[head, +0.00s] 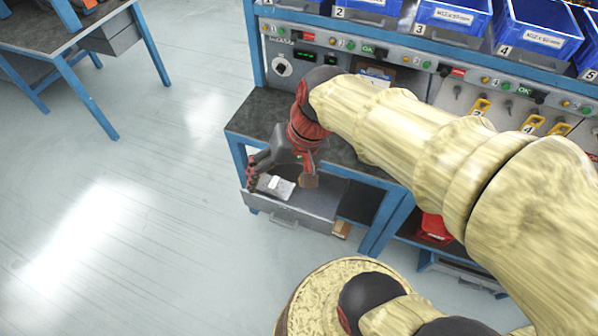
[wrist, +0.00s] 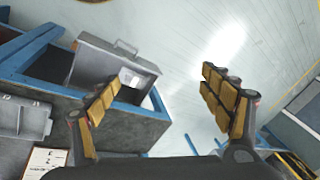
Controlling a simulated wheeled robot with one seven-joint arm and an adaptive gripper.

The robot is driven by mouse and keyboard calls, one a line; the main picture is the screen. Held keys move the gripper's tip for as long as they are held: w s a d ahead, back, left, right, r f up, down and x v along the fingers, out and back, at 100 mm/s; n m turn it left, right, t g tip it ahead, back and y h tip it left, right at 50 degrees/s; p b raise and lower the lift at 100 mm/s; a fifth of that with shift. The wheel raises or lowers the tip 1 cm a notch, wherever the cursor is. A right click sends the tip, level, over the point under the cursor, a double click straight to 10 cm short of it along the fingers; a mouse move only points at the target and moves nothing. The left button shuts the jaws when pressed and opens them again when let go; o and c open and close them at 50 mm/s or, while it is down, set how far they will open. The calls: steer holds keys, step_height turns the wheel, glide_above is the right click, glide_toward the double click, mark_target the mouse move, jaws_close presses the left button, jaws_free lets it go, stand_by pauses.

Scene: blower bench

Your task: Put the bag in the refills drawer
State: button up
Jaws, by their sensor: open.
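The small white bag (head: 277,187) appears to lie inside the open grey drawer (head: 318,205) under the bench, near its left end. I cannot read a label on the drawer. In the wrist view a white patch of the bag (wrist: 131,77) shows by the wall of the drawer (wrist: 108,60), partly behind one finger. My gripper (head: 280,183) is over the drawer, pointing down, with its fingers apart. In the wrist view my gripper (wrist: 160,84) is wide open with nothing between the fingers. The gripper hides part of the drawer's inside.
The grey bench top (head: 262,110) lies behind my gripper. Blue bins (head: 455,22) stand on the shelf above the control panel. Another blue-legged table (head: 40,30) stands at left; the floor between is clear.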

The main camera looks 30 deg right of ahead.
steer(key=s+d+r+n+t+h, duration=0.2)
steer(key=s+r+n+t, duration=0.1)
steer(key=s+r, duration=0.1)
steer(key=shift+s+d+r+n+h, duration=0.2)
steer(key=shift+s+r+n+h, duration=0.15)
steer(key=shift+r, duration=0.55)
stand_by(0.6)
